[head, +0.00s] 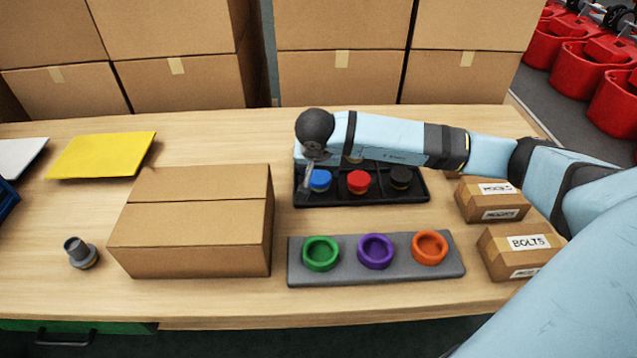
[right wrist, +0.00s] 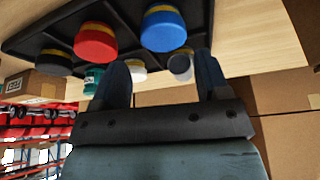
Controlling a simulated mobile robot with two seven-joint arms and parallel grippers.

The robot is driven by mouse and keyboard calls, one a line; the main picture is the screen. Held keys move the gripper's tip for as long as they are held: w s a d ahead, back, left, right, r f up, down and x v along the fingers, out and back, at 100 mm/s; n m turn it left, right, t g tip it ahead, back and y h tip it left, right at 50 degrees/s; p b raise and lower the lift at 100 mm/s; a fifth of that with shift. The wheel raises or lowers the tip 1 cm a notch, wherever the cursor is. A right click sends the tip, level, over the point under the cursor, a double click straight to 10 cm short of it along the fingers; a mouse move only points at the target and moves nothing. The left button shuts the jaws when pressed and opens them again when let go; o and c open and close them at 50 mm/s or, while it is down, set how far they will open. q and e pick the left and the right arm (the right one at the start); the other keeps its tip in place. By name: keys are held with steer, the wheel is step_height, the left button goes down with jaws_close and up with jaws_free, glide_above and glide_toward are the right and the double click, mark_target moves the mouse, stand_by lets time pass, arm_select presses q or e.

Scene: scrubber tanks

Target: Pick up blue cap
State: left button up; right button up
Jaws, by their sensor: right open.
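The blue cap (head: 319,180) stands in the front left spot of the black tray (head: 340,199), left of a red cap (head: 358,182) and a black cap (head: 400,177). My right gripper (head: 309,172) reaches over the tray from the right and points down by the blue cap. In the right wrist view the blue cap (right wrist: 163,28) with its yellow band lies just beyond the open, empty fingers (right wrist: 161,78), roughly in line with the gap between them. The arm hides much of the tray's back row. My left gripper is not in view.
A closed cardboard box (head: 195,235) stands left of the tray. A grey holder (head: 340,272) with green, purple and orange rings lies in front. Two small labelled boxes (head: 520,250) are at right. A grey fitting (head: 80,253) and yellow folder (head: 100,155) are at left.

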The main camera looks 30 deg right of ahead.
mark_target(319, 178)
steer(key=b+x, duration=0.1)
steer(key=x, duration=0.6)
steer(key=shift+w+f, duration=0.3)
steer(key=c, duration=0.6)
